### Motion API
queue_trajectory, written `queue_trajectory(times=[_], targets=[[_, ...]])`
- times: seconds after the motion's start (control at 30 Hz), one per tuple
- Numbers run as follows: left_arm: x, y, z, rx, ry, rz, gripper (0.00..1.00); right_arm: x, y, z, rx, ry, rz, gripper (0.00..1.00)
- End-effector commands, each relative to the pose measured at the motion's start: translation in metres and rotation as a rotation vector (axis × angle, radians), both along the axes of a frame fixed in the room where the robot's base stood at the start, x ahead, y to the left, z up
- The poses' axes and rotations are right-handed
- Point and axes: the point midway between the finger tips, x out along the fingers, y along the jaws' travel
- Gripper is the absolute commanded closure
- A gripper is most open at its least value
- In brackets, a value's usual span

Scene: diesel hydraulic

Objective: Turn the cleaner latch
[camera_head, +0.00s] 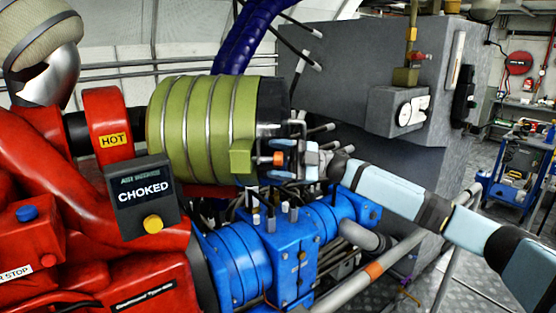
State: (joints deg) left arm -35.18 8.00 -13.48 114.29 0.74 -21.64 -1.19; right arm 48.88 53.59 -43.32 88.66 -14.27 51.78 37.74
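The cleaner is a green ribbed cylinder (200,120) lying on its side, with a dark end cap (270,103) on its right end. A small orange piece (279,158), perhaps the latch handle, shows low at the cap. My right gripper (282,160) reaches in from the right, at the lower part of the cap. Its light-blue fingers appear above and below the orange piece. I cannot tell whether they touch it or grip it. The latch's turn position is too small to read. My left gripper is not in view.
A red engine body (100,215) with a "CHOKED" indicator box (143,195) stands at left. A blue pump (290,250) with hoses lies below the cleaner. A grey cabinet (345,75) stands behind my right arm. Open floor and a blue cart (515,170) are at right.

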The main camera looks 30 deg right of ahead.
Motion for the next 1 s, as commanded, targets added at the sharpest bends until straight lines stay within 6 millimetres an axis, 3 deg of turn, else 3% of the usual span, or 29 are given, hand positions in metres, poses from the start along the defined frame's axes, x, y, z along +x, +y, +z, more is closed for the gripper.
queue_trajectory(times=[0.27,0.8,1.0], targets=[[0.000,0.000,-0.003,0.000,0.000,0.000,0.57,-0.002,-0.008,-0.004,-0.001,0.003,-0.001,0.35],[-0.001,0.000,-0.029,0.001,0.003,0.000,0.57,-0.027,-0.110,-0.030,0.000,0.002,-0.003,0.35],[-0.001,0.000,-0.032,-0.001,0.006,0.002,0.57,-0.032,-0.128,-0.033,-0.001,0.001,0.000,0.35]])
